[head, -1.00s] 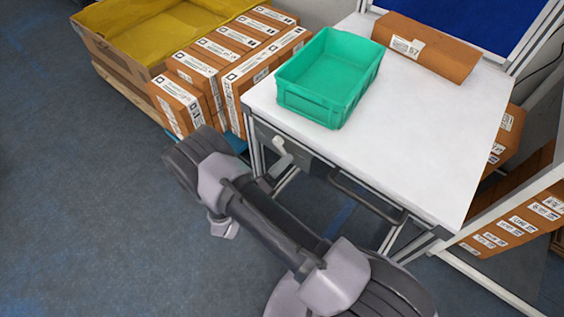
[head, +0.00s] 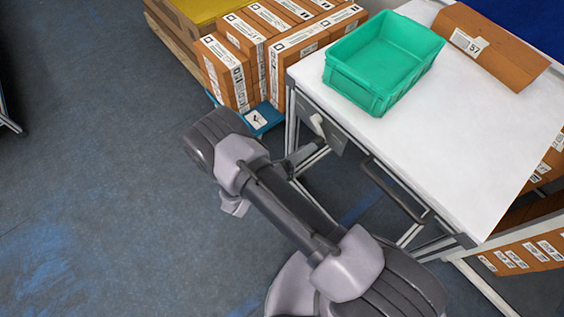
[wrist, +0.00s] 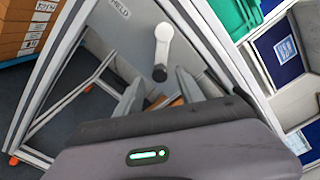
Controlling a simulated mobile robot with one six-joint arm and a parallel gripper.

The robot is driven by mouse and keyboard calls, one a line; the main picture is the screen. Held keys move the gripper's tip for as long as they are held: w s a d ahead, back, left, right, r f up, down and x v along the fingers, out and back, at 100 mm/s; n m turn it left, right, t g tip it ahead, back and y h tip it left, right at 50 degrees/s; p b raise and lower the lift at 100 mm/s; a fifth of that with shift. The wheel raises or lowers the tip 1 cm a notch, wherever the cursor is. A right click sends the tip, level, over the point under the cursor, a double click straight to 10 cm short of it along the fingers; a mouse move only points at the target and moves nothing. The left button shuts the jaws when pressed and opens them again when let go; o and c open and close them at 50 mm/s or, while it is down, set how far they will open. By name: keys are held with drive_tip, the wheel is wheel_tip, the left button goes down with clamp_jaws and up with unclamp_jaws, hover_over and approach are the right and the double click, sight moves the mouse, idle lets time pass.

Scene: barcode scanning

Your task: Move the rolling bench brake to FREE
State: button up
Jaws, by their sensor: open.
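The rolling bench (head: 450,150) has a white top and a grey panel on its near side. The brake lever (head: 318,125) is a small white handle on that panel. In the wrist view the lever (wrist: 163,42) has a pale arm and a dark round end at its bottom. The word HELD is printed on the panel to its upper left; no FREE label is readable. My gripper (head: 312,152) is just below the lever in the head view. In the wrist view my gripper (wrist: 158,84) is open, its fingers either side below the lever. I cannot see any contact.
A green bin (head: 385,62) and a brown carton (head: 490,45) are on the bench top. A dark bar handle (head: 392,190) juts from the bench's near edge, right of the panel. Stacked cartons (head: 240,75) stand at the back left. The floor at left is clear.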

drive_tip(key=p+v, duration=0.1)
drive_tip(key=v, duration=1.1)
drive_tip(key=s+d+r+m+g+y, duration=0.1)
drive_tip(key=d+r+m+g+y, duration=0.1)
drive_tip(key=d+r+m+g, duration=0.3)
drive_tip(key=d+r+m+g+y, duration=0.1)
drive_tip(key=r+m+g, duration=0.2)
drive_tip(key=r+m, duration=0.45)
drive_tip(key=s+d+r+m+g+y, duration=0.1)
drive_tip(key=d+r+m+g+y, duration=0.2)
drive_tip(key=r+m, duration=0.35)
drive_tip(key=s+r+m+t+y, duration=0.3)
drive_tip(key=s+r+m+y, duration=0.2)
drive_tip(key=r+m, duration=0.3)
drive_tip(key=s+d+r+m+t+y, duration=0.1)
drive_tip(key=s+r+m+t+y, duration=0.2)
drive_tip(key=m, duration=1.1)
wheel_tip(320, 180, up, 6)
drive_tip(key=s+y, duration=0.2)
drive_tip(key=shift+d+f+y, duration=0.25)
drive_tip(key=shift+d+y, duration=0.05)
